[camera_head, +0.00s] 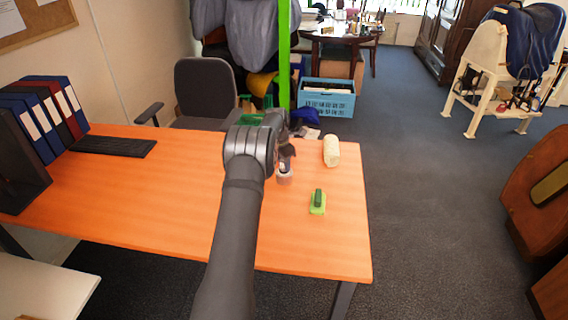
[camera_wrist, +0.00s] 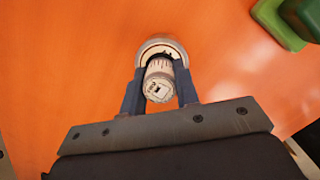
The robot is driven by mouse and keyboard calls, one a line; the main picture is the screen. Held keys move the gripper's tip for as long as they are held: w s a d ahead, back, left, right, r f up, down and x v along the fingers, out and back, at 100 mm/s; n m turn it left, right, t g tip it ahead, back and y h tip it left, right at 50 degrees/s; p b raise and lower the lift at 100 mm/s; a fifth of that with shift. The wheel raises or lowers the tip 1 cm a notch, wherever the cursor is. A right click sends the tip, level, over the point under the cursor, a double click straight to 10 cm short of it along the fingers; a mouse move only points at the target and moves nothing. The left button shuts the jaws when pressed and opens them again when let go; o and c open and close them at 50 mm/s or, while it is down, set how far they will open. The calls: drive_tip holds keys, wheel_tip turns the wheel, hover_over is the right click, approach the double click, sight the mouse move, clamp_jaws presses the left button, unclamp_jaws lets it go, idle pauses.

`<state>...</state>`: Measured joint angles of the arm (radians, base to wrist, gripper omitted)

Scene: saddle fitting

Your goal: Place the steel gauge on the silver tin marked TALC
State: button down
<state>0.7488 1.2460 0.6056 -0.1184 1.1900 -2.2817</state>
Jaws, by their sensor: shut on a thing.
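My gripper (camera_wrist: 159,92) is shut on the steel gauge (camera_wrist: 159,80), a small pale cylinder with dark marks on its end. The gauge stands between the two fingers in the wrist view. Behind it a round silver tin (camera_wrist: 152,43) shows as a pale rim on the orange desk. In the head view the tin (camera_head: 285,179) is just below my gripper (camera_head: 285,158). No TALC mark is readable. I cannot tell whether the gauge touches the tin or hangs above it.
On the orange desk (camera_head: 150,195), a green block with a dark green handle (camera_head: 317,202) and a cream roll (camera_head: 331,151) lie to the right of the tin. A keyboard (camera_head: 115,146) and binders (camera_head: 45,115) are at the left. The right front of the desk is clear.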

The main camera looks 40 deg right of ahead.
sight(280, 171)
drive_tip(key=c, duration=1.1)
unclamp_jaws()
drive_tip(key=shift+f, duration=0.1)
wheel_tip(280, 171, up, 12)
drive_tip(key=a, duration=0.1)
drive_tip(key=shift+a, duration=0.4)
